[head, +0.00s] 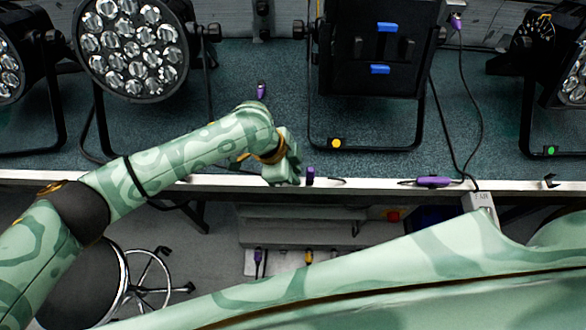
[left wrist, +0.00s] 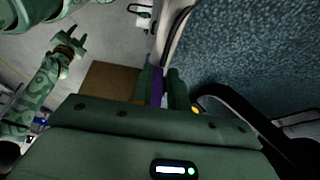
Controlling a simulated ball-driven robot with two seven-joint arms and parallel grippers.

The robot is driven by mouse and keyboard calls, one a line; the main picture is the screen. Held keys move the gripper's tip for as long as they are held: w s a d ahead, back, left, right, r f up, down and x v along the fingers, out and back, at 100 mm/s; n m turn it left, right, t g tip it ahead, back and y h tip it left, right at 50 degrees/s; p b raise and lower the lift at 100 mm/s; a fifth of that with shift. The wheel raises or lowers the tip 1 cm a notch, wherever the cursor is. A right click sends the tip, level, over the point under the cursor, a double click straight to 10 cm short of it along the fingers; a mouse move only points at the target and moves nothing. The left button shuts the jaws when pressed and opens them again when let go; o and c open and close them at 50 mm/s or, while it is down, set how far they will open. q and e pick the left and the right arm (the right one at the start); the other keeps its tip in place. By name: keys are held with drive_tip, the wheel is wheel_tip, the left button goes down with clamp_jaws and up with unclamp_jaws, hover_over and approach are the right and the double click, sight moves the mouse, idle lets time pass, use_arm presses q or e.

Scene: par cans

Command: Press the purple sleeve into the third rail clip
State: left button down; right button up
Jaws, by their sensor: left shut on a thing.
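My left gripper (head: 290,170) is at the front rail (head: 375,184) of the bench, in the middle of the head view. Another purple sleeve (head: 433,182) lies along the rail further right, with a cable. A black clip (head: 550,181) on the rail at the far right looks empty. My right gripper (left wrist: 68,46) shows small in the left wrist view.
A stool (head: 150,285) and a low shelf (head: 300,225) are below the rail. Black cables hang at the bench edge.

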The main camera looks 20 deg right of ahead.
use_arm(q)
drive_tip(key=shift+f, duration=0.5)
drive_tip(key=shift+s+a+f+b, duration=0.15)
drive_tip(key=shift+f+b, duration=0.2)
drive_tip(key=shift+f, duration=0.1)
idle(0.4)
